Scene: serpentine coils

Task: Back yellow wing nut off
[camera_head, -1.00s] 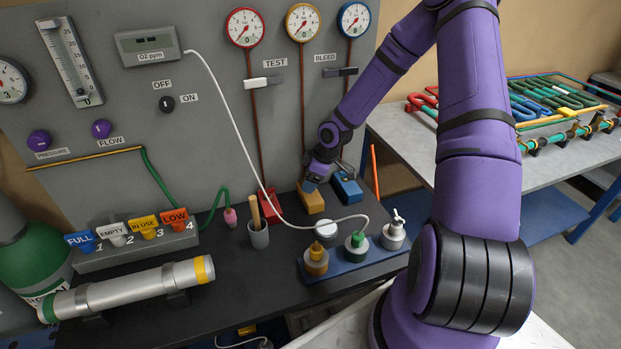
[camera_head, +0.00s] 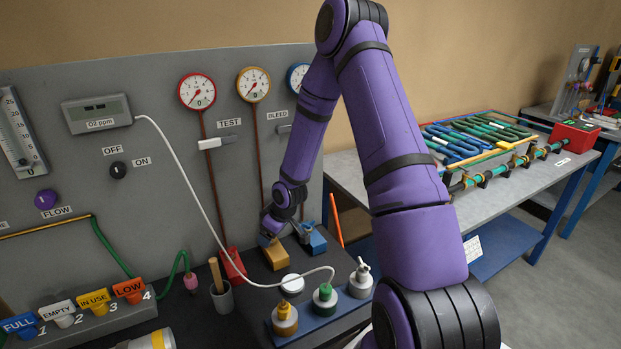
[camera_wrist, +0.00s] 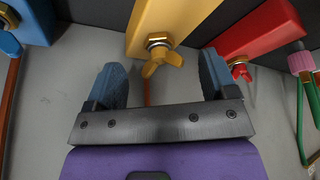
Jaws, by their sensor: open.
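The yellow wing nut (camera_wrist: 162,62) sits on a brass fitting at the end of the yellow block (camera_wrist: 180,20), in the wrist view. My gripper (camera_wrist: 160,80) is open, its two blue-grey fingers standing apart to the left and right of the wing nut. No contact between fingers and nut shows. In the head view my gripper (camera_head: 270,222) is at the yellow block (camera_head: 272,252) on the dark bench, and the wing nut is hidden there.
The red block (camera_wrist: 258,36) with its red wing nut (camera_wrist: 240,72) is close to the right finger. A blue block (camera_wrist: 32,18) is at the left. A blue tray (camera_head: 330,318) with several capped fittings stands in front. The grey gauge panel (camera_head: 150,180) rises behind.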

